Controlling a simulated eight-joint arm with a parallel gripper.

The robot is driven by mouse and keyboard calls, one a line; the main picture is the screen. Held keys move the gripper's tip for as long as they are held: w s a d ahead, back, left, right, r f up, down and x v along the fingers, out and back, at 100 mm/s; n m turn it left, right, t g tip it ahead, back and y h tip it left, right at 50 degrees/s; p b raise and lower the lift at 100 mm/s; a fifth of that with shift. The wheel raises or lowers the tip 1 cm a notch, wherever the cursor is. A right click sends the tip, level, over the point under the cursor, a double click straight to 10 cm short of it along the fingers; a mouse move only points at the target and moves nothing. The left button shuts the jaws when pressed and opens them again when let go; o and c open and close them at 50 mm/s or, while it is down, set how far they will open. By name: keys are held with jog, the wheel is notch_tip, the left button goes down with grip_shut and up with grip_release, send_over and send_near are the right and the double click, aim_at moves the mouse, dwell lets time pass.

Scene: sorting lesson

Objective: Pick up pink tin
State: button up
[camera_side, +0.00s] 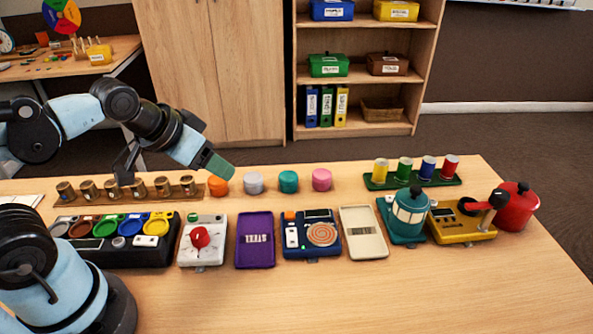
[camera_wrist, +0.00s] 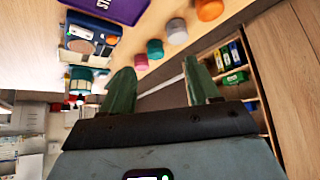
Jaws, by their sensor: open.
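The pink tin (camera_side: 321,180) is a short round tin standing upright on the wooden table, at the right end of a row with a teal tin (camera_side: 289,182), a grey tin (camera_side: 254,183) and an orange tin (camera_side: 218,186). My gripper (camera_side: 222,168) is raised, just above the orange tin in the side view and well left of the pink tin. In the wrist view, my gripper (camera_wrist: 160,78) has its two green fingers apart with nothing between them. The pink tin (camera_wrist: 141,62) shows beyond the fingers, by the tip of the left one.
A wooden rack of small cups (camera_side: 137,188) lies left of the tins. A green tray (camera_side: 425,181) with coloured cylinders stands to their right. In front are a purple case (camera_side: 255,240), a blue device (camera_side: 311,247) and a cream case (camera_side: 363,245). The table's front right is clear.

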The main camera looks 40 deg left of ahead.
jog(key=shift+o, duration=1.3)
jog(key=shift+w, duration=0.1)
jog(key=m+h, duration=1.1)
send_near(321, 173)
jog(key=x, duration=0.2)
jog(key=shift+d+f, duration=0.2)
jog(key=shift+f, duration=0.2)
jog(key=shift+r+x, duration=0.15)
jog(key=shift+x, duration=1.15)
jog(key=shift+r+x, duration=0.15)
jog(key=shift+x, duration=1.2)
jog(key=shift+w, duration=0.15)
